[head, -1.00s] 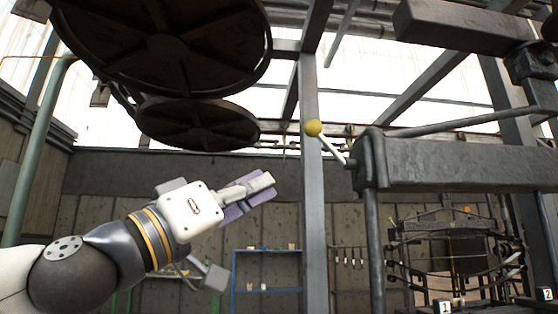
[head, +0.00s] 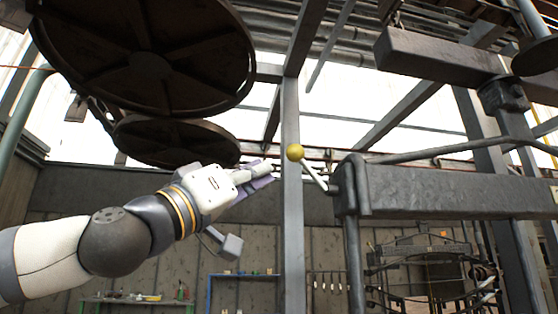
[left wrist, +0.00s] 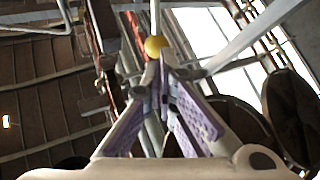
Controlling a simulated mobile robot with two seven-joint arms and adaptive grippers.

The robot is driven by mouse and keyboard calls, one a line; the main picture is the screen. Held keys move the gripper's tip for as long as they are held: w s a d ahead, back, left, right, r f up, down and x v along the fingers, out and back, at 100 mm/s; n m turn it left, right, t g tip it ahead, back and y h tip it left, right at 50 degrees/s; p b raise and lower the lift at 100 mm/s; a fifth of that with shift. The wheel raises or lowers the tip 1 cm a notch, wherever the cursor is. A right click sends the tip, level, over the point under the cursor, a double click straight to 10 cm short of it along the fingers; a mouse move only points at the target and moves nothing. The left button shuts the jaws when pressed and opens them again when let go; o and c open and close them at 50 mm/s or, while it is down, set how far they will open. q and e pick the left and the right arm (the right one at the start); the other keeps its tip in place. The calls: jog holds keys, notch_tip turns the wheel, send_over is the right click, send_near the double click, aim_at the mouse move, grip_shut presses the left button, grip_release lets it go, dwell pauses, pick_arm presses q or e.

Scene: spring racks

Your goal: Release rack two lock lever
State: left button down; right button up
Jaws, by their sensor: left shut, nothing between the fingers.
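The lock lever has a yellow ball knob (head: 295,152) on a thin pale rod (head: 314,176), which slopes down right to the end of a grey beam (head: 450,190). My left gripper (head: 268,172) is just left of the knob in the head view, fingers pointing at it, shut and empty. In the left wrist view the yellow knob (left wrist: 155,46) shows just beyond the closed fingertips (left wrist: 163,62). I cannot tell whether they touch it. My right gripper is not in view.
Large dark round discs (head: 145,50) hang above my left arm. A grey upright post (head: 290,230) stands behind the knob. A dark rack frame (head: 420,265) stands lower right. A blue frame (head: 209,290) and a low table (head: 130,300) are at the back.

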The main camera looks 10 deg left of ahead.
aim_at(289, 157)
pick_arm(q)
jog(key=x, duration=0.5)
jog(key=shift+w+d+r, duration=0.2)
jog(key=shift+w+r, duration=0.05)
jog(key=shift+r, duration=0.05)
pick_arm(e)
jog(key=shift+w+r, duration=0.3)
pick_arm(q)
jog(key=shift+w, duration=0.1)
